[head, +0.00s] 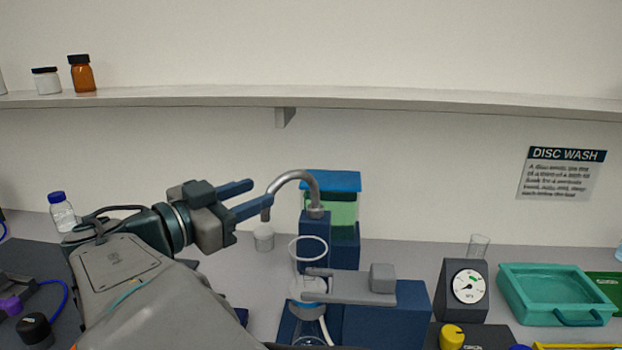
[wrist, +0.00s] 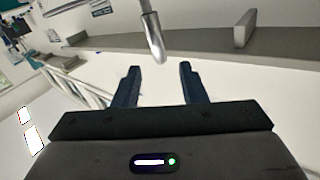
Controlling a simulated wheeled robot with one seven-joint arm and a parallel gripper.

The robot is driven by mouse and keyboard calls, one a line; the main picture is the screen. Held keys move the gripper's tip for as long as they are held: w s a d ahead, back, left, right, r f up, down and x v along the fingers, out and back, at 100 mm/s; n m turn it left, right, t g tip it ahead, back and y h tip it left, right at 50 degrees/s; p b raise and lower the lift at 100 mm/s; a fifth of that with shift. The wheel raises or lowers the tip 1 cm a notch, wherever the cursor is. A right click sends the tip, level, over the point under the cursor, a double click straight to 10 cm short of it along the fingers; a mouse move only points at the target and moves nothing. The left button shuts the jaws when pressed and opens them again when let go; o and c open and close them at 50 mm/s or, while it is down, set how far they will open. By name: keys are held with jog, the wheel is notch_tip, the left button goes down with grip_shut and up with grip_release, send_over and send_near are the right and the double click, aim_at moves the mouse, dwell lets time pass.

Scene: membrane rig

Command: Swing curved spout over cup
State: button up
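The curved grey spout (head: 296,177) rises from a blue post and arches left, its open end pointing down; its tip also shows in the wrist view (wrist: 153,38). My gripper (head: 260,194) is open, its blue fingers pointing right near the spout's downturned end. In the wrist view, the gripper (wrist: 159,69) has an empty gap, with the spout tip just beyond the fingertips; I cannot tell whether they touch. A small white cup (head: 264,240) stands on the bench below the spout's end.
A blue block (head: 385,318) supports the clamp (head: 350,288). A green container with a blue lid (head: 331,181) stands behind the spout. A gauge (head: 467,287) and teal tray (head: 553,293) are right. A shelf (head: 400,98) runs above.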

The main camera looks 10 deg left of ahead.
aim_at(270, 187)
jog(key=p+x, duration=0.1)
jog(key=x, duration=0.5)
